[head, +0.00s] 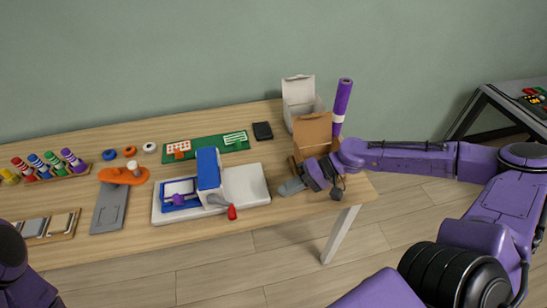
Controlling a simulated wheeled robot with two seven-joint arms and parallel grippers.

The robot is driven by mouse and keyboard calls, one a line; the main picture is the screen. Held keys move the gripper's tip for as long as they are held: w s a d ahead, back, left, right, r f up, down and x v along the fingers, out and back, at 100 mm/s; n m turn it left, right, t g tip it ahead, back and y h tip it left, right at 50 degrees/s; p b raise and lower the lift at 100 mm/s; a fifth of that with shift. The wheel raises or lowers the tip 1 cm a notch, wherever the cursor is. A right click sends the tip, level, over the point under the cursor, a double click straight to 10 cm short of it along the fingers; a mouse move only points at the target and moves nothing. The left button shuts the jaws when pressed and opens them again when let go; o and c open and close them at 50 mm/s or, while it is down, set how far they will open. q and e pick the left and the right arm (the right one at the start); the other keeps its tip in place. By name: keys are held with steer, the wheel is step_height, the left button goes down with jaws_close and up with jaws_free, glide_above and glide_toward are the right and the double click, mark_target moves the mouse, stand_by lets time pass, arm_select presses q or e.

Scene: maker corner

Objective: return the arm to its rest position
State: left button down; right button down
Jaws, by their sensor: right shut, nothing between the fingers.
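My right arm (407,156) is purple and reaches in from the right, out over the right end of the wooden table. My right gripper (292,186) is shut and empty, low over the table in front of a brown cardboard box (313,131). The wrist covers part of that box. On the left, only a purple and black part of my left arm (22,283) shows at the bottom corner; its gripper is out of the frame.
A white box (299,92) and an upright purple roll (342,100) stand by the brown box. A white board (247,185) with a blue device (208,171) lies left of my right gripper. Several small parts fill the table's left side. A dark side table (494,98) stands right.

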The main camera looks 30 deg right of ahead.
steer(key=shift+d, duration=0.1)
steer(key=s+a+f+m+g+h+b, duration=0.1)
steer(key=s+a+f+m+h, duration=0.2)
steer(key=f, duration=0.5)
steer(key=s+a+f+m+g+h+b, duration=0.1)
steer(key=s+a+f+h, duration=0.1)
steer(key=s+a+f, duration=0.4)
steer(key=s+d+f+h, duration=0.5)
steer(key=s+d+f, duration=0.1)
steer(key=s+f, duration=0.1)
steer(key=s+d+t+h+b, duration=0.1)
steer(key=s+d+h, duration=0.3)
steer(key=d, duration=0.4)
steer(key=shift+s+t+h, duration=0.4)
steer(key=shift+h, duration=0.1)
